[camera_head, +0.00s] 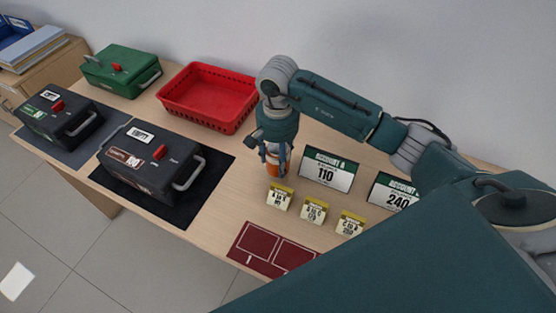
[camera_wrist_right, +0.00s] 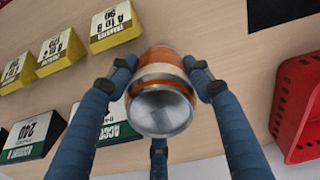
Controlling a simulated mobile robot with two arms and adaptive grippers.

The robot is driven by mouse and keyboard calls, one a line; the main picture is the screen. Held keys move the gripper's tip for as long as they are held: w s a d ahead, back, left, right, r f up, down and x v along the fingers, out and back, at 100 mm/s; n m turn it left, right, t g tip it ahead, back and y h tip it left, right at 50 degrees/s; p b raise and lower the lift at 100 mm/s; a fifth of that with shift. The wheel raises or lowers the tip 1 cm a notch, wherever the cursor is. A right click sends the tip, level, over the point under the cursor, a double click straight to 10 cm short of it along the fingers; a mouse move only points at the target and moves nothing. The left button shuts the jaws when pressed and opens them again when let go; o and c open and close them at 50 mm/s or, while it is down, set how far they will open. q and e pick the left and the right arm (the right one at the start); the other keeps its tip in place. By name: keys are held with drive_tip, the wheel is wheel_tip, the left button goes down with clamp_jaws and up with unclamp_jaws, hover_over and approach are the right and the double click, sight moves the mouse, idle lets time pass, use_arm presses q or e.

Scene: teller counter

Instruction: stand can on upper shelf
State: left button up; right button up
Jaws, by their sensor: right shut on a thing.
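An orange can (camera_head: 272,168) with a silver metal end is held in my right gripper (camera_head: 275,160), above or at the counter, right of the red basket. In the right wrist view the can (camera_wrist_right: 161,75) sits between the blue fingers of the gripper (camera_wrist_right: 158,88), its silver end facing the camera. From these views I cannot tell whether the can touches the counter. I cannot make out a shelf named as the upper one. My left gripper is not in view.
The wooden counter (camera_head: 220,205) holds a red basket (camera_head: 207,98), a green box (camera_head: 120,72), two black cash boxes (camera_head: 140,165), account signs (camera_head: 326,171), small yellow-topped blocks (camera_head: 279,197) and a dark red mat (camera_head: 268,250). A wooden cabinet (camera_head: 62,68) stands at far left.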

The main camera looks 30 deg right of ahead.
drive_tip(key=shift+f, duration=0.85)
drive_tip(key=shift+f, duration=0.1)
drive_tip(key=o, duration=1.1)
drive_tip(key=shift+f, duration=0.1)
drive_tip(key=shift+c, duration=0.2)
drive_tip(key=o, duration=0.4)
